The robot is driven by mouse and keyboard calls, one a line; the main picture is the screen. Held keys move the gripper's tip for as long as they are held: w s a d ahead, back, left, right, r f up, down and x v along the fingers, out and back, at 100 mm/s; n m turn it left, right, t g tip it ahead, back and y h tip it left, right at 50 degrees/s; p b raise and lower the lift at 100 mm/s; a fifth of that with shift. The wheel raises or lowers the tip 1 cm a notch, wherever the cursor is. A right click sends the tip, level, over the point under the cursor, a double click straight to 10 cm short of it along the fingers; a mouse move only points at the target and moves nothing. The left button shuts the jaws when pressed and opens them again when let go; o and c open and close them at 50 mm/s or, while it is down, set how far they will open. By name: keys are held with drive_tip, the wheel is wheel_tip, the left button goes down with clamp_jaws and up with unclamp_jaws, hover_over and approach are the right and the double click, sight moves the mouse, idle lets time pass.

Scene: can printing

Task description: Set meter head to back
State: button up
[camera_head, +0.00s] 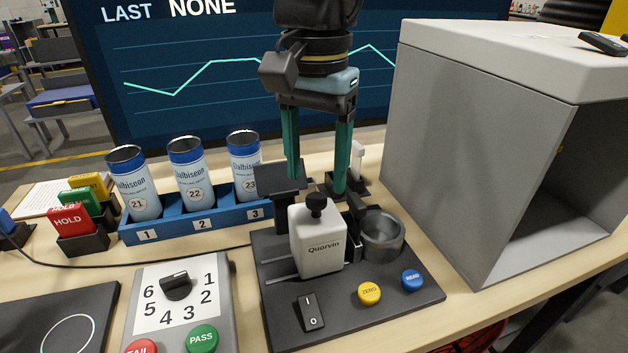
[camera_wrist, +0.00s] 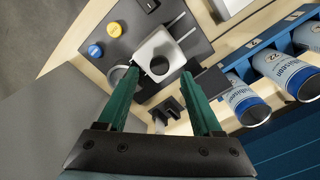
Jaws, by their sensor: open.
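The meter head is a white box marked Quorvin (camera_head: 317,254) with a black knob (camera_head: 316,204) on top. It stands upright on the dark base plate (camera_head: 280,322), left of a grey ring-shaped cup (camera_head: 383,243). In the wrist view the white meter head (camera_wrist: 152,46) shows just beyond the fingertips. My gripper (camera_head: 315,187) points down above the back part of the plate, with its two green fingers apart and nothing between them. It also shows open in the wrist view (camera_wrist: 158,76). The fingers look apart from the head, but the exact gap is unclear.
A yellow ZERO button (camera_head: 369,294), a blue READ button (camera_head: 411,280) and a rocker switch (camera_head: 310,312) sit on the plate's front. A blue rack (camera_head: 170,232) with three cans stands left. A large grey box (camera_head: 470,150) stands right. A screen (camera_head: 190,75) is behind.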

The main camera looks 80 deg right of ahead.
sight(316, 197)
drive_tip(key=shift+f, duration=1.85)
clamp_jaws()
